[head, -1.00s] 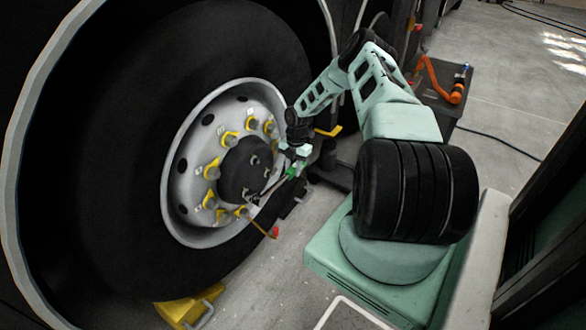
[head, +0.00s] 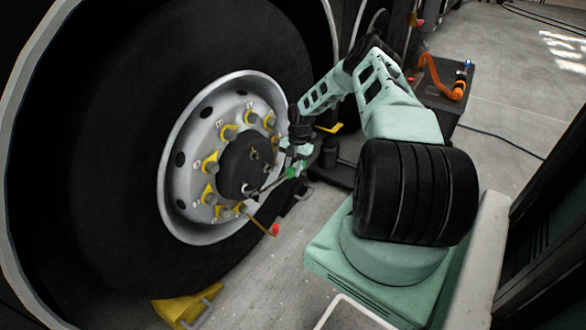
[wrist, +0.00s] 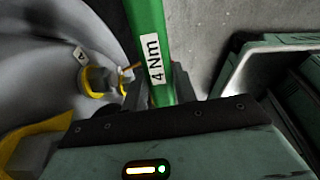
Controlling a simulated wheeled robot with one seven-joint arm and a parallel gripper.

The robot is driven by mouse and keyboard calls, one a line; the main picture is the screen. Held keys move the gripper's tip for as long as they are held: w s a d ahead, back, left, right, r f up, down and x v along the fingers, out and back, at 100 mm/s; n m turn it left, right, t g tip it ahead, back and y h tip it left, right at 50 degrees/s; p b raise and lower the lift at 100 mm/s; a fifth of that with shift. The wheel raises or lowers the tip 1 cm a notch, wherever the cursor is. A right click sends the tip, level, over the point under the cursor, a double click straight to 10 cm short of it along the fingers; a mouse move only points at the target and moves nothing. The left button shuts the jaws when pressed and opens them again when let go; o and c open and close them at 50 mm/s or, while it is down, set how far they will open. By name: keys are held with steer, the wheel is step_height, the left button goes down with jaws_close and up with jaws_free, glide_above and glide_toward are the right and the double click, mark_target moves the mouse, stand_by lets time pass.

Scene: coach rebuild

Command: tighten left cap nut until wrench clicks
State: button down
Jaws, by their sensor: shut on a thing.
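The large wheel (head: 224,93) fills the left of the head view. Its black hub cap (head: 236,172) carries several small cap nuts, one at the lower left (head: 246,188). My gripper (head: 297,158) is at the right side of the hub, shut on a green-handled torque wrench (head: 292,172). The wrench's thin shaft slants down-left across the front of the hub cap, near the lower-left nut; I cannot tell whether it is seated there. In the wrist view the green wrench handle (wrist: 149,40), labelled "4 Nm", stands between my fingers. The wrench tip is hidden there.
Several wheel nuts with yellow pointers (head: 210,164) ring the hub. A red-tipped rod (head: 274,229) sticks out below. A yellow chock (head: 186,306) sits under the tyre. A dark cart (head: 450,100) with an orange hose stands behind my arm. A tray (wrist: 240,75) shows in the wrist view.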

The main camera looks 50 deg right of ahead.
mark_target(292, 175)
steer(key=shift+s+a+f, duration=0.1)
steer(key=shift+a+f, duration=0.1)
steer(key=shift+f, duration=0.05)
steer(key=shift+a+f+y+b, duration=0.25)
steer(key=shift+f+y+b, duration=0.4)
steer(key=shift+b, duration=0.7)
steer(key=shift+f, duration=0.25)
steer(key=shift+a+f+b, duration=0.15)
steer(key=shift+f+b, duration=0.3)
steer(key=shift+b, duration=0.3)
steer(key=shift+r, duration=0.15)
